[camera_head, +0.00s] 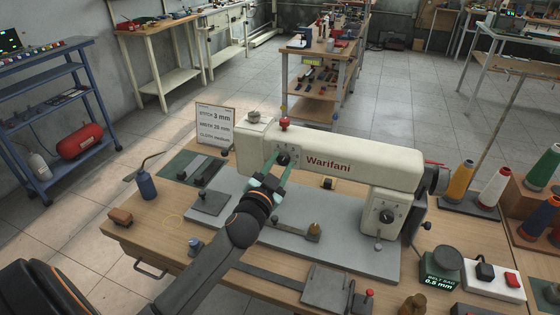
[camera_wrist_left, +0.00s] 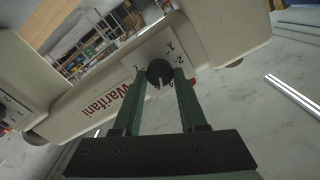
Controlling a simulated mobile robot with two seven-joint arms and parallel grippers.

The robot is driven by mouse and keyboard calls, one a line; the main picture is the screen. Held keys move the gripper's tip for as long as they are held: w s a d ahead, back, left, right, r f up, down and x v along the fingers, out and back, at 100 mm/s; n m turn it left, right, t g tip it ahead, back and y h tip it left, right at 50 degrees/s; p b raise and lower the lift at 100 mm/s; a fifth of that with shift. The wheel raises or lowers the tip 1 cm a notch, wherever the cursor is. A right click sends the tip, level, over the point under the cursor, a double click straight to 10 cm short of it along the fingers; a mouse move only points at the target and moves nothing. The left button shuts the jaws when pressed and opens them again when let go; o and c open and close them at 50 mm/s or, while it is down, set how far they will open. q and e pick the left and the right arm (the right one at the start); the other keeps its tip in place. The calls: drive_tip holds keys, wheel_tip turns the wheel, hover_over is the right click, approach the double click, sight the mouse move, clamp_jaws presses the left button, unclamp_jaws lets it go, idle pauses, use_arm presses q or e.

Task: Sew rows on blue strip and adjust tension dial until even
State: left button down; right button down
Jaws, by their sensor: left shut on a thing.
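The cream sewing machine (camera_head: 375,166) marked "Warifani" stands on a grey plate (camera_head: 345,250) on the wooden bench. Its dark round tension dial (camera_head: 283,158) sits on a numbered plate on the left of the head. The dial also shows in the left wrist view (camera_wrist_left: 159,70). My left gripper (camera_head: 276,170) has its green fingers closed on both sides of this dial. A second dial (camera_head: 387,216) is on the machine's right column. I cannot make out a blue strip in either view. My right gripper is not in view.
A sign (camera_head: 215,125) reads stitch 3 mm, width 25 mm, cloth medium. Thread cones (camera_head: 494,187) stand at the right.

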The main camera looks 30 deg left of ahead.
use_arm(q)
drive_tip(key=shift+m+p, duration=0.45)
drive_tip(key=shift+m, duration=1.05)
drive_tip(key=shift+c, duration=2.2)
unclamp_jaws()
drive_tip(key=b+v, duration=0.2)
drive_tip(key=v, duration=1)
drive_tip(key=shift+s+d, duration=0.15)
drive_tip(key=shift+s, duration=0.05)
